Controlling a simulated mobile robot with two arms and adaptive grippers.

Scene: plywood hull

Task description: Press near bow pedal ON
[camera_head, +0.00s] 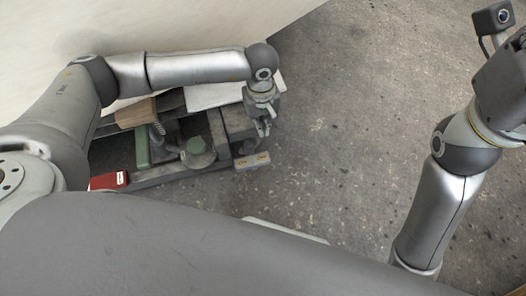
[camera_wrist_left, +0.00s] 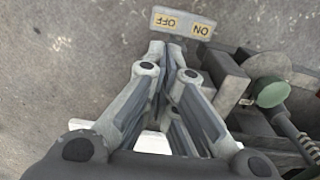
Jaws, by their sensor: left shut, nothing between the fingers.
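The pedal (camera_head: 252,161) is a small grey bar with two yellow labels at the front right corner of a low machine. It also shows at the top of the left wrist view (camera_wrist_left: 183,22), where the labels read ON on the right and OFF on the left, upside down. My left gripper (camera_head: 265,131) points down just behind the pedal in the head view. Its fingertips (camera_wrist_left: 166,48) are together and empty, close to the pedal's lower edge in the wrist view. I cannot tell whether they touch it. My right arm is at the right; its fingers are out of frame.
The machine has a dark frame with a green round cap (camera_head: 198,147), a green bar (camera_head: 143,146), a wooden block (camera_head: 136,110) and a white plate (camera_head: 216,94). A red box (camera_head: 110,180) is at its left. A pale wall (camera_head: 180,25) stands behind. Speckled floor (camera_head: 350,120) is clear rightward.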

